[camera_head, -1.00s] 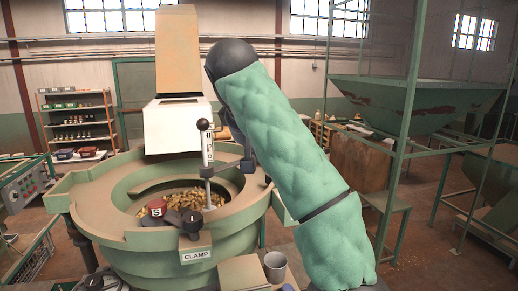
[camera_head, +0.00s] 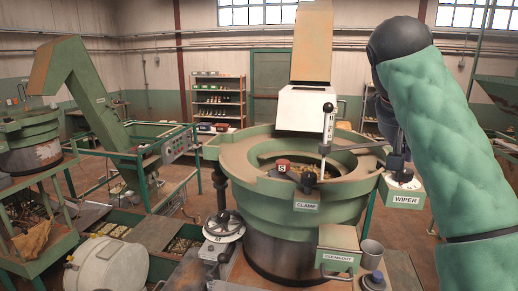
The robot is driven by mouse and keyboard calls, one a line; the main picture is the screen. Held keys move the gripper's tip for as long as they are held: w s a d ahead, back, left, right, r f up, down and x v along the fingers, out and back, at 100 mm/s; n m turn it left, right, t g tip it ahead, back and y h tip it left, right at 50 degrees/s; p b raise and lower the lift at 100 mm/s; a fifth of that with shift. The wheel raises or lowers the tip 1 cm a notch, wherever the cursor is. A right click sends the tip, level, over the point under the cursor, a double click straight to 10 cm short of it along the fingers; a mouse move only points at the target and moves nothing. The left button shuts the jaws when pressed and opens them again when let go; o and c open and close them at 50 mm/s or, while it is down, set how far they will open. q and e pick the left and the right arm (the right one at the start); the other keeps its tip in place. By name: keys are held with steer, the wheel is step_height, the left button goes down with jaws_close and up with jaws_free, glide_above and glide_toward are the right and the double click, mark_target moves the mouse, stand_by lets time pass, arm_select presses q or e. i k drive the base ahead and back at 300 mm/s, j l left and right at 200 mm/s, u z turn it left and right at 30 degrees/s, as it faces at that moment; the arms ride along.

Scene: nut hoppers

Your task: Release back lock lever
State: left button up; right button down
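A vibratory bowl (camera_head: 310,212) stands in the middle, with a CLAMP label (camera_head: 307,206) on its front rim. A black clamp knob (camera_head: 308,180) sits above the label, beside a red block marked S (camera_head: 283,166). An upright pale rod with a black ball top (camera_head: 328,107) rises over the bowl; I cannot tell if it is the back lock lever. My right arm comes in from the right; its dark gripper end (camera_head: 396,160) hangs beside the bowl's right rim, above the WIPER box (camera_head: 405,198). Its fingers are too small and dark to read. My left gripper is out of view.
A box labelled CLEAN-OUT (camera_head: 338,256), a grey cup (camera_head: 371,254) and a handwheel (camera_head: 223,226) stand at the bowl's front. A white drum (camera_head: 105,268) and a green conveyor (camera_head: 95,105) are at left. A shelf (camera_head: 218,100) stands behind.

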mark_target(222, 258)
steer(key=k, duration=1.1)
